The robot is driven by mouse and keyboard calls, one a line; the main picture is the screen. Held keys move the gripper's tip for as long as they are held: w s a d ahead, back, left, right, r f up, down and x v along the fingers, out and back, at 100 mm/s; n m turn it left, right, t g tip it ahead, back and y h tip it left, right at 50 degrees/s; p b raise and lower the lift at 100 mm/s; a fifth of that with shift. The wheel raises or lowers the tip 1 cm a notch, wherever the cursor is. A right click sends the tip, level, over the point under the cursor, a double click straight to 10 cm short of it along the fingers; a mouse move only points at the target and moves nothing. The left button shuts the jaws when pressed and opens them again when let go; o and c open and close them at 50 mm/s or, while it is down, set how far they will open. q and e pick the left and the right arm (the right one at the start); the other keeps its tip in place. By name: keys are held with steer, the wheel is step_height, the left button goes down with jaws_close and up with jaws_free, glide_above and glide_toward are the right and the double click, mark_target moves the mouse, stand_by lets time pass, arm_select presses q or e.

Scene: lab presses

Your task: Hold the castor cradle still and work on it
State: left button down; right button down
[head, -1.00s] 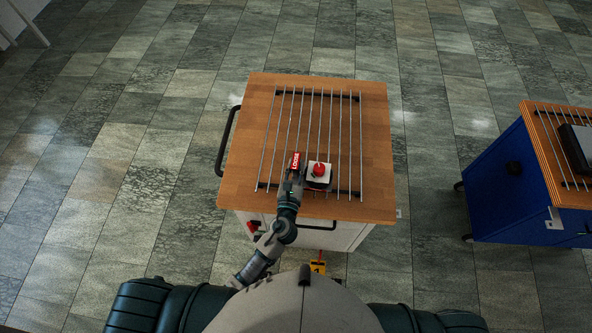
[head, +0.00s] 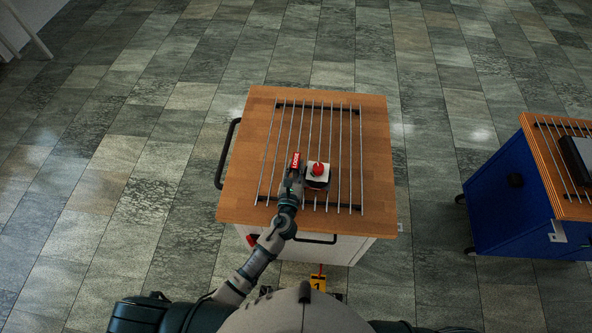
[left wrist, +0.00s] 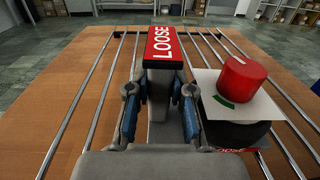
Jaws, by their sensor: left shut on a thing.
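The unit I take to be the castor cradle has a red knob (head: 318,169) on a white plate (head: 314,179) over a dark base. It is on or just above the metal rods; I cannot tell which. A red sign reading LOOSE (head: 296,161) stands on a grey upright part beside the knob. My left gripper (head: 290,182) is shut on this grey part, with one finger on each side of it. In the left wrist view the gripper (left wrist: 160,112) is left of the red knob (left wrist: 242,79). My right gripper is not in view.
The rack of rods (head: 344,150) lies on a wooden-topped cabinet (head: 240,170) with a black side handle (head: 228,153). A yellow tag (head: 318,282) shows in front of it. A blue cabinet (head: 505,195) stands at the right, with tiled floor between.

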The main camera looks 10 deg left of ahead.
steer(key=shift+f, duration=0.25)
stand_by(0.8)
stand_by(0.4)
